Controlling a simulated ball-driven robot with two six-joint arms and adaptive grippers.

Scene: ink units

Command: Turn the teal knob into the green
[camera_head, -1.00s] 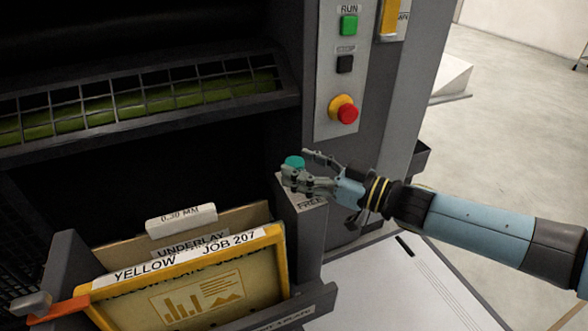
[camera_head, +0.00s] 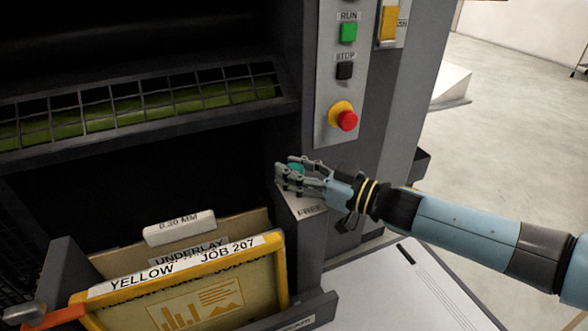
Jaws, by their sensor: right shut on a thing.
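The teal knob (camera_head: 295,167) sits on top of a grey post below the control panel. Its upper part shows between the gripper's fingers; the rest is hidden. My right gripper (camera_head: 291,174) is shut on the knob, its arm reaching in from the right. A label reading FREE (camera_head: 310,211) is on the post just below the gripper. No green zone shows around the knob; the fingers cover that area.
Above is a panel with a green RUN button (camera_head: 348,32), a black STOP button (camera_head: 344,70) and a red emergency button (camera_head: 347,120). At lower left a bin holds a yellow-framed plate (camera_head: 185,290) and a white block (camera_head: 180,227). A white surface (camera_head: 400,290) lies at lower right.

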